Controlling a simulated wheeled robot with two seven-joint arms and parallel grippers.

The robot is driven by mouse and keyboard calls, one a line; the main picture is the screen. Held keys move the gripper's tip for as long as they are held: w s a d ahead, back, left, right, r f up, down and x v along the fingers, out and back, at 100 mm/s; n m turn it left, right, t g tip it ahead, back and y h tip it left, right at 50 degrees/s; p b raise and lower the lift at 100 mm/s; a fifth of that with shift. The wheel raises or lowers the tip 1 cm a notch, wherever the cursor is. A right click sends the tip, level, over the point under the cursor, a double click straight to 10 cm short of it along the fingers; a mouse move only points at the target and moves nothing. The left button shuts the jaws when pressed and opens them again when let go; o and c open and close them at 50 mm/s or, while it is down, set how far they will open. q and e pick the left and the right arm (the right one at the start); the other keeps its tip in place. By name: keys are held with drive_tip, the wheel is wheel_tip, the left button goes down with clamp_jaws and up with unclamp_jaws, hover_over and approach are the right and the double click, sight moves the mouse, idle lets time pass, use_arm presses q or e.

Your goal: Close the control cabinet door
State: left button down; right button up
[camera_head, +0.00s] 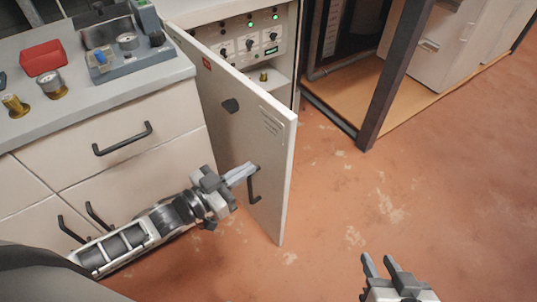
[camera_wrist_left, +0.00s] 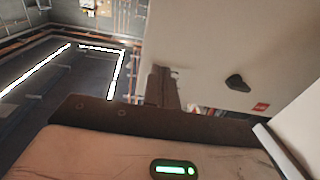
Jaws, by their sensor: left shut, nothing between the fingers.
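The control cabinet door (camera_head: 242,130) is a white panel standing ajar, swung out from the cabinet (camera_head: 237,40) so that the lit control panel inside shows. It has a dark handle (camera_head: 253,186) low near its free edge and a black latch (camera_head: 231,105). My left gripper (camera_head: 248,169) is shut and empty, its fingertips at the door's outer face beside the handle; I cannot tell whether they touch. In the left wrist view the door (camera_wrist_left: 215,55) fills the upper right, with its latch (camera_wrist_left: 237,83). My right gripper (camera_head: 379,263) is open and empty over the floor.
A counter with drawers (camera_head: 120,130) stands left of the door, bearing a red block (camera_head: 42,58), brass fittings (camera_head: 52,84) and a gauge unit (camera_head: 126,52). A dark frame post (camera_head: 395,75) stands at the right. The reddish floor (camera_head: 430,190) is clear.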

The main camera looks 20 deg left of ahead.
sight(279, 149)
use_arm(q)
drive_tip(key=x, duration=0.7)
drive_tip(key=shift+w+d, duration=0.15)
drive_tip(key=shift+w, duration=0.05)
